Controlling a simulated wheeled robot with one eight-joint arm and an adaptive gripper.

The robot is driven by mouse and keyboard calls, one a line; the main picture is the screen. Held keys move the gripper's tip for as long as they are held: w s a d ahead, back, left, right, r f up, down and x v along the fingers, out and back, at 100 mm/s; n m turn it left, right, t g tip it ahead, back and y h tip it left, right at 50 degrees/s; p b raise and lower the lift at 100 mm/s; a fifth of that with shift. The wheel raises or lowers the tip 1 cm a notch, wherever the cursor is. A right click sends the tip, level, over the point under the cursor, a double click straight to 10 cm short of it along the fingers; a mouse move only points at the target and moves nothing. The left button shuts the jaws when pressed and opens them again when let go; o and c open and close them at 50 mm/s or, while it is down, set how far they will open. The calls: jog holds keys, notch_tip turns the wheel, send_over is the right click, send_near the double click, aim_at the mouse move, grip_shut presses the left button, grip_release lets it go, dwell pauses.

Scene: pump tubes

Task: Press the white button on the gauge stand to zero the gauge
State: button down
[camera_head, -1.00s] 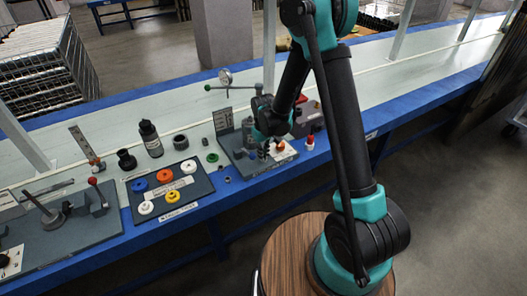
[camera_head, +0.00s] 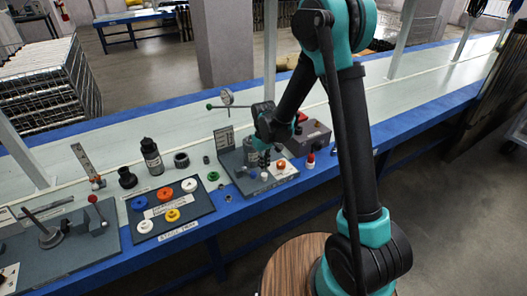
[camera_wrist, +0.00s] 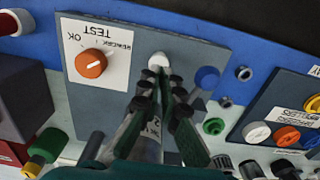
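The gauge stand (camera_head: 226,160) is a grey base on the bench with an upright post and a round dial gauge (camera_head: 227,97) on a green-ended arm. Its white button (camera_head: 265,176) sits near the front edge; in the wrist view the button (camera_wrist: 158,60) is just beyond my fingertips. My gripper (camera_head: 263,162) points down over the stand, close to the button. In the wrist view my gripper (camera_wrist: 157,76) has its fingertips nearly together, with nothing seen between the tips. I cannot tell whether the tips touch the button.
An orange knob (camera_wrist: 91,63) on a white TEST panel (camera_wrist: 117,74) is beside the button. A blue round part (camera_wrist: 207,77) is on the other side. A tray (camera_head: 206,207) of coloured rings and a black bottle (camera_head: 151,156) stand to the left. A red-topped part (camera_head: 310,160) stands right.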

aim_at(265, 175)
notch_tip(265, 175, up, 9)
dwell(0.3)
jog(key=shift+d, duration=0.1)
dwell(1.1)
jog(key=s+d+r+m+t, duration=0.1)
jog(key=s+d+m, duration=0.1)
jog(key=s+d, duration=0.35)
jog(key=s+d+r+m+t, duration=0.1)
jog(key=s+d+r, duration=0.15)
jog(key=d, duration=0.55)
jog(key=s+d+f+m+t, duration=0.2)
jog(key=s+d+f+m, duration=0.1)
jog(key=s+d, duration=0.7)
jog(key=shift+s+f+m, duration=0.25)
jog(key=shift+s+m, duration=0.15)
jog(key=shift+s, duration=0.5)
